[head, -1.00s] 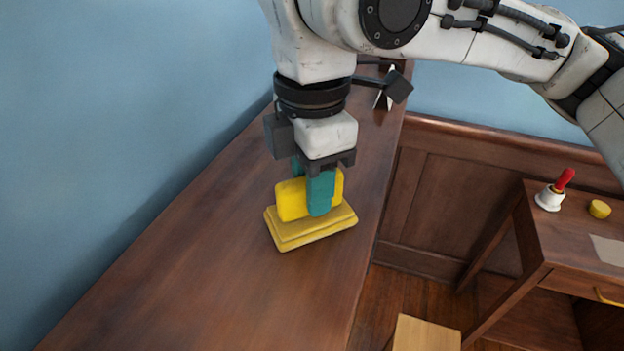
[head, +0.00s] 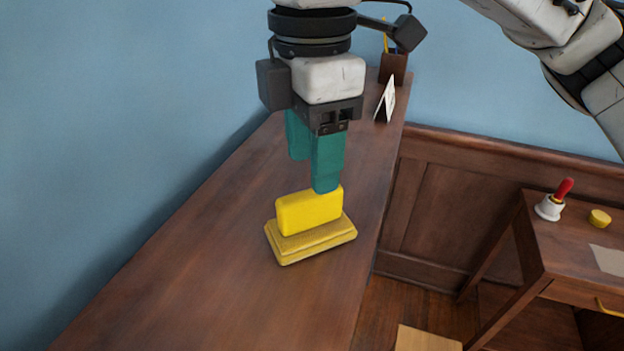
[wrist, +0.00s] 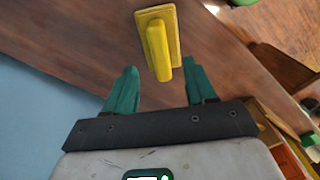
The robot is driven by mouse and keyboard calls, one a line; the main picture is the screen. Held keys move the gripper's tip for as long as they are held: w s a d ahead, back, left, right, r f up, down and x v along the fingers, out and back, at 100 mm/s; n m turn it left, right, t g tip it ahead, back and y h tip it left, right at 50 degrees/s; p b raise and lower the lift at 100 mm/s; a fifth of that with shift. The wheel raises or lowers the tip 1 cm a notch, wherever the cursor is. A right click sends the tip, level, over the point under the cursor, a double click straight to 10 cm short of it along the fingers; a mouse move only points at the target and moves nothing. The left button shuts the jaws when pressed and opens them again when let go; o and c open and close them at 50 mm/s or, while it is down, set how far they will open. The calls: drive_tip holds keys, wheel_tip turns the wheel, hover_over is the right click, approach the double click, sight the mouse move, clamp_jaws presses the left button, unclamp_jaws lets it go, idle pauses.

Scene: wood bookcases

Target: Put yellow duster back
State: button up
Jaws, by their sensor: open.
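The yellow duster (head: 310,213) rests on the wooden top of the bookcase (head: 205,265), its wide base down and its block-shaped grip up. It also shows in the wrist view (wrist: 158,42), beyond and between my fingertips. My gripper (head: 312,172) is above the duster, pointing down, with its teal fingers apart and empty. In the head view, the nearer fingertip is close to the top of the grip; I cannot tell if they touch. In the wrist view, the fingers (wrist: 158,78) stand either side of the grip's line, apart from it.
A folded white card (head: 386,100) and a dark pencil holder (head: 393,68) stand at the far end of the top. A blue wall (head: 110,110) runs along the left. At the right, a desk (head: 575,245) holds a red-handled bell (head: 551,206) and a small yellow object (head: 600,218).

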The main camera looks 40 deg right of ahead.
wheel_tip(320, 180, up, 6)
drive_tip(key=shift+f, duration=0.25)
idle(0.5)
